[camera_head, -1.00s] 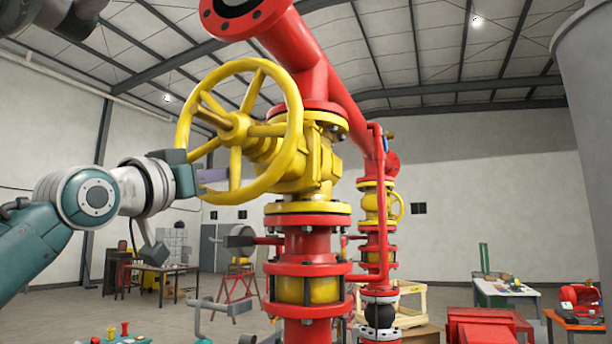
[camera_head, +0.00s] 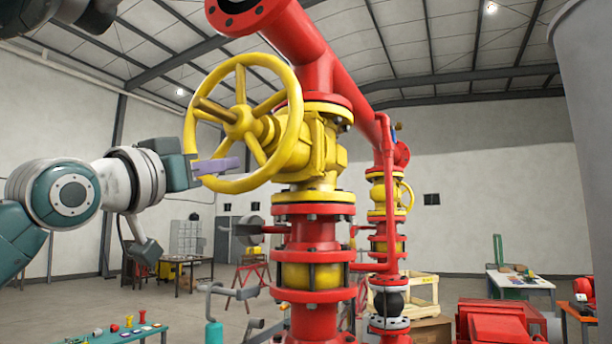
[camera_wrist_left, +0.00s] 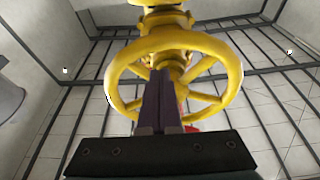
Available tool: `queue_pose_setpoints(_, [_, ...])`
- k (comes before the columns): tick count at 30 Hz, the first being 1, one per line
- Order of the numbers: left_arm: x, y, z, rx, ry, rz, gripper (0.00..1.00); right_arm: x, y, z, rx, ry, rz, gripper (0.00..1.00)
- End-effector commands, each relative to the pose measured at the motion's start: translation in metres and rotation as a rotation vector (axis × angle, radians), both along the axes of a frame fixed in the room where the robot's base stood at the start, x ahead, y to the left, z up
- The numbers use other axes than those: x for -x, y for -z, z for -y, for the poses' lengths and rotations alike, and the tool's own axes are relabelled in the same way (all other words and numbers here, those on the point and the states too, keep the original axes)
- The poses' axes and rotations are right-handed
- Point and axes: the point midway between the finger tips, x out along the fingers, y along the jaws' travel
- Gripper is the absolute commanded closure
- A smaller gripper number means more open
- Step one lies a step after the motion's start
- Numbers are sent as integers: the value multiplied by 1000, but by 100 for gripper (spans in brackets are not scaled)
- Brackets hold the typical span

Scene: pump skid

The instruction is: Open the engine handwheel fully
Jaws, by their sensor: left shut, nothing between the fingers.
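The yellow handwheel (camera_head: 241,183) stands on a yellow valve body (camera_head: 318,150) in the red pipework. It is a spoked ring facing left and toward me. My left gripper (camera_head: 217,167) is shut with nothing between its fingers. Its purplish fingers lie at the lower left part of the rim in the head view; I cannot tell whether they touch it. In the left wrist view the fingers (camera_wrist_left: 158,100) point at the wheel (camera_wrist_left: 232,75), crossing its lower rim in the picture and ending near the hub. My right gripper cannot be made out.
A second, smaller yellow valve (camera_head: 378,193) sits on the pipework behind. A green table (camera_head: 125,335) with small items is at lower left. A large grey cylinder (camera_head: 590,130) stands at the right edge. Open floor lies between the benches.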

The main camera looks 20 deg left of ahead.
Motion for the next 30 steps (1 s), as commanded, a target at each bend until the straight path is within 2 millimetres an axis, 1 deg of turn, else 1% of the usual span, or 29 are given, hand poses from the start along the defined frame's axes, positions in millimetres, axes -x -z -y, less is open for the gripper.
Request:
queue_pose_setpoints(1, [4, 4, -1, -1, -1, -2, 100, 0, 3, 0, 0, 0, 0, 50])
queue_pose_setpoints(9, [27, 11, -4, 0, -1, -1, 100, 0, 10, 0, 0, 0, 0, 50])
queue_pose_setpoints(15, [39, 13, -5, 0, -1, 0, 100, 0, 13, 0, 0, 0, 0, 50])
queue_pose_setpoints(30, [40, 13, -5, 1, -1, 0, 100, 0, 13, 0, 1, 0, 0, 50])
